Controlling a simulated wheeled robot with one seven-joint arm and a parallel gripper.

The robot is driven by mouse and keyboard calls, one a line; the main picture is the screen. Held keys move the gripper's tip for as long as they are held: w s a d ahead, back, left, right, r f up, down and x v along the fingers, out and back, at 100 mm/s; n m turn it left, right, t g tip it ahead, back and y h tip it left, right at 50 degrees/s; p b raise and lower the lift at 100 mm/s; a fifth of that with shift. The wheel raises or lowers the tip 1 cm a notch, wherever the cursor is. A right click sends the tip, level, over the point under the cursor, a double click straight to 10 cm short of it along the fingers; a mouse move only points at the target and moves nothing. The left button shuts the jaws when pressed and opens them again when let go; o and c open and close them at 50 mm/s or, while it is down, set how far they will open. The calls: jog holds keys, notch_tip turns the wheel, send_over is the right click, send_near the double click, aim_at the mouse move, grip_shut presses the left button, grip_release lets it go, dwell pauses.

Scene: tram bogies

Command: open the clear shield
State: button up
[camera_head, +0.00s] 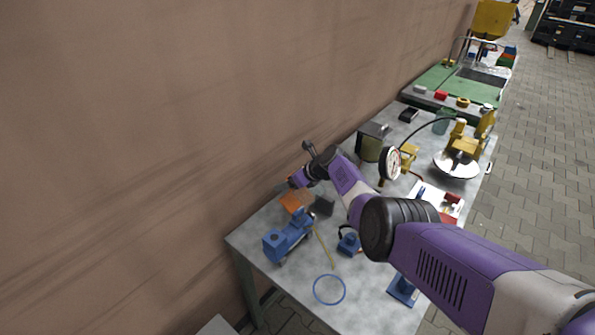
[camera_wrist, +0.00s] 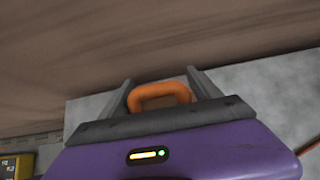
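My gripper (camera_head: 294,183) reaches over the far left end of the grey table, close to the wall. In the wrist view my gripper (camera_wrist: 160,82) has its two grey fingers wide apart. An orange loop-shaped handle (camera_wrist: 160,90) shows between the fingers; I cannot tell whether they touch it. An orange piece (camera_head: 297,201) lies below my gripper in the head view. I cannot make out a clear shield panel in either view.
A blue machine-like block (camera_head: 287,238) stands near the orange piece, and a blue ring (camera_head: 329,289) lies at the table's front. A dial gauge (camera_head: 391,163), yellow fixtures (camera_head: 460,140) and a dark box (camera_head: 372,141) stand farther back. The brown wall (camera_head: 200,120) is close on the left.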

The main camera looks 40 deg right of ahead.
jog(key=p+v, duration=0.2)
jog(key=v, duration=0.1)
jog(key=shift+d+r+p, duration=0.1)
jog(key=shift+r+p, duration=0.3)
jog(key=shift+p+v, duration=0.45)
jog(key=shift+v, duration=0.85)
jog(key=shift+s+d+f, duration=0.1)
jog(key=shift+s+r+p, duration=0.35)
jog(key=shift+r+p, duration=0.3)
jog(key=shift+p, duration=0.15)
jog(key=shift+p+v, duration=0.75)
jog(key=shift+v, duration=0.15)
jog(key=shift+w+r+v, duration=0.1)
jog(key=shift+v, duration=0.85)
jog(key=shift+w+r+v, duration=0.15)
jog(key=shift+v, duration=0.8)
jog(key=shift+w+r+v, duration=0.1)
jog(key=shift+v, duration=0.8)
